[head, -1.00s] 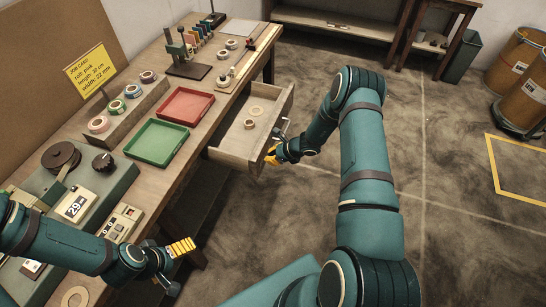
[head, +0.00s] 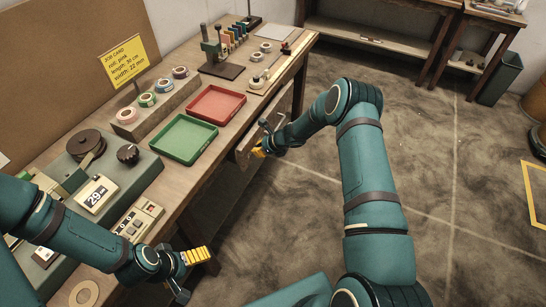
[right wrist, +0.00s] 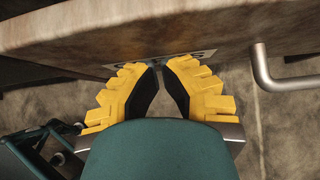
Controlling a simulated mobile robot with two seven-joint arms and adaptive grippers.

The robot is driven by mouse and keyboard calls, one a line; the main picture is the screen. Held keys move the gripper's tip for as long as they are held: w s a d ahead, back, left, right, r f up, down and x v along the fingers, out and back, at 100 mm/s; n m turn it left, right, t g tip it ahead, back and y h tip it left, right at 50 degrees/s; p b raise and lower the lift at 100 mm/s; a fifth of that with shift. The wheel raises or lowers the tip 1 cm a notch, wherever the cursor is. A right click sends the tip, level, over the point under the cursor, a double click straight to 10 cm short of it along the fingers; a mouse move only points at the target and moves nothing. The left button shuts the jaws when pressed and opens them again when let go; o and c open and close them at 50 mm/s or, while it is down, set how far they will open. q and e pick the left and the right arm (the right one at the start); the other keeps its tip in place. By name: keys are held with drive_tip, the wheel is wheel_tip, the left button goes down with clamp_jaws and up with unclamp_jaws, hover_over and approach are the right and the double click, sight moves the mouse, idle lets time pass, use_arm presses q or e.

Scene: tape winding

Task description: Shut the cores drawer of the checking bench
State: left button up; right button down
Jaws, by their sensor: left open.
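The cores drawer (head: 243,148) is under the bench top, its inside hidden and its front flush or nearly flush with the bench. My right gripper (head: 258,152) is at the drawer front in the head view. In the right wrist view its yellow fingers (right wrist: 161,68) are together with nothing between them, tips at the label plate (right wrist: 190,58) on the drawer front (right wrist: 120,35). A metal bar handle (right wrist: 262,72) is to their right, apart from them. My left gripper (head: 204,255) is open and empty beside the bench's near edge.
The checking bench (head: 183,182) carries a green tray (head: 184,139), a red tray (head: 217,104), tape rolls (head: 147,99) and a machine with a counter (head: 97,195).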

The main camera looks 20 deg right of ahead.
drive_tip(key=w+a, duration=0.3)
drive_tip(key=shift+w+b, duration=0.25)
drive_tip(key=shift+b, duration=0.1)
use_arm(q)
drive_tip(key=shift+w+a+f, duration=0.35)
drive_tip(key=shift+w+f, duration=0.15)
drive_tip(key=shift+f, duration=0.05)
use_arm(e)
drive_tip(key=shift+w+a+r, duration=0.1)
drive_tip(key=shift+w+a, duration=0.4)
drive_tip(key=shift+w, duration=0.1)
drive_tip(key=shift+s+d, duration=0.1)
drive_tip(key=shift+d, duration=0.05)
use_arm(q)
drive_tip(key=shift+s+d+r+p, duration=0.1)
drive_tip(key=shift+s+r+p, duration=0.55)
drive_tip(key=shift+s, duration=0.3)
use_arm(e)
drive_tip(key=s+d+f+v, duration=0.1)
drive_tip(key=f+v, duration=0.1)
drive_tip(key=v, duration=1)
drive_tip(key=shift+s+d+r, duration=0.2)
drive_tip(key=shift+s+d, duration=0.05)
drive_tip(key=shift+s, duration=0.2)
